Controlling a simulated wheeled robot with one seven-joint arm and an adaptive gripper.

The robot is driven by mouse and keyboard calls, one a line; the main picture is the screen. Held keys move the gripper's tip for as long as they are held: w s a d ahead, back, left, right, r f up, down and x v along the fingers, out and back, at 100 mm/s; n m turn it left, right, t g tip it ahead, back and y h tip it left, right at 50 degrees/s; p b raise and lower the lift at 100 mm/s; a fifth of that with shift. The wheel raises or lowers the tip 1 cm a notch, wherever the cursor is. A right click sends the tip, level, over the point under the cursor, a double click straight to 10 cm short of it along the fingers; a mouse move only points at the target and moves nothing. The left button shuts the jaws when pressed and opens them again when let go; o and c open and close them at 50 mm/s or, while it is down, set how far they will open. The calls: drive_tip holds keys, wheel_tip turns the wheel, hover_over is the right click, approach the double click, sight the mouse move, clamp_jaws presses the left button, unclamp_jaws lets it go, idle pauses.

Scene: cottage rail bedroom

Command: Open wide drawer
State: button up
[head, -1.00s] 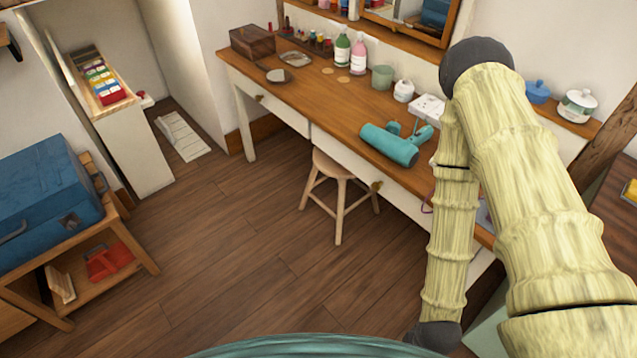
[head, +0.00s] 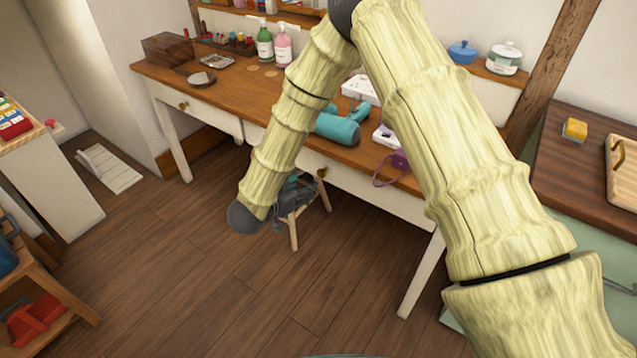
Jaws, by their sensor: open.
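The wooden-topped desk (head: 225,98) has white drawer fronts. The wide drawer (head: 360,187) is on the right, above the stool, and looks shut. Its small brass knob (head: 322,172) shows just right of my forearm. A narrower drawer (head: 212,118) with its own knob (head: 183,105) is at the left and also looks shut. My gripper (head: 294,190) is open, in front of the desk and a little below and left of the wide drawer's knob, apparently apart from it. My arm hides part of the gripper and of the drawer front.
A stool (head: 325,195) stands under the desk, behind my gripper. On the desktop are a teal hair dryer (head: 338,128), bottles (head: 264,45), a wooden box (head: 168,48) and a purple item (head: 400,160) hanging its strap over the front edge. The floor ahead is clear.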

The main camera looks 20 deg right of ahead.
sight(320, 174)
drive_tip(key=shift+m+h, duration=0.3)
drive_tip(key=shift+h, duration=0.1)
drive_tip(key=x, duration=1)
drive_tip(key=shift+w+d+r, duration=0.15)
drive_tip(key=shift+w+r, duration=0.2)
clamp_jaws()
